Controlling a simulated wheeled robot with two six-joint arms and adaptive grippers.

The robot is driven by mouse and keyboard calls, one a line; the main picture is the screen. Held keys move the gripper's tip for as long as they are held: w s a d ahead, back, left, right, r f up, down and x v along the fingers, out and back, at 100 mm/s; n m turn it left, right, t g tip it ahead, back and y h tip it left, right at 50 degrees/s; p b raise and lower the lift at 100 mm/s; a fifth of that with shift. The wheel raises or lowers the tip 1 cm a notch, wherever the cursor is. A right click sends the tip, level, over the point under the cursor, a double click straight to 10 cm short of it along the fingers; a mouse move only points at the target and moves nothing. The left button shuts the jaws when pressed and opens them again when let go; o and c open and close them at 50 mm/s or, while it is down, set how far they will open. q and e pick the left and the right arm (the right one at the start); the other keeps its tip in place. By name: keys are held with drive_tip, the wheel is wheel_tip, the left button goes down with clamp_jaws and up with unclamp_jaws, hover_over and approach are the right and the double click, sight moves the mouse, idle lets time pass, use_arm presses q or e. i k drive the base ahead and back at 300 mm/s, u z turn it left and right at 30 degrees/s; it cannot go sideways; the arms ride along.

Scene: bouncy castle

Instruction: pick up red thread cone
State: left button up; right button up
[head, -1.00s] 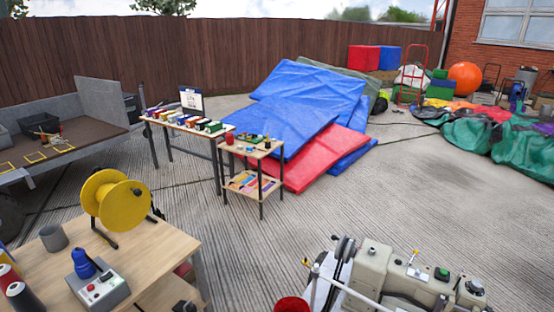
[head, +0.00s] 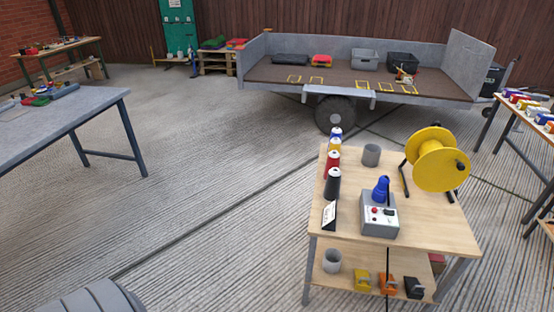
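The red thread cone (head: 332,165) stands upright on the left side of a wooden table (head: 433,218). It is in a row of cones, with a black cone (head: 332,184) in front of it and a yellow cone (head: 334,146) and a blue cone (head: 336,134) behind it. Neither of my grippers is in the head view.
On the same table are a grey cup (head: 371,155), a grey control box (head: 379,221) with a blue top piece and a yellow reel (head: 440,160). A trailer (head: 290,92) stands behind. A grey table (head: 70,118) is at left. Concrete floor between is clear.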

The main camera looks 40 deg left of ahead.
sight(334, 158)
drive_tip(key=u, duration=0.85)
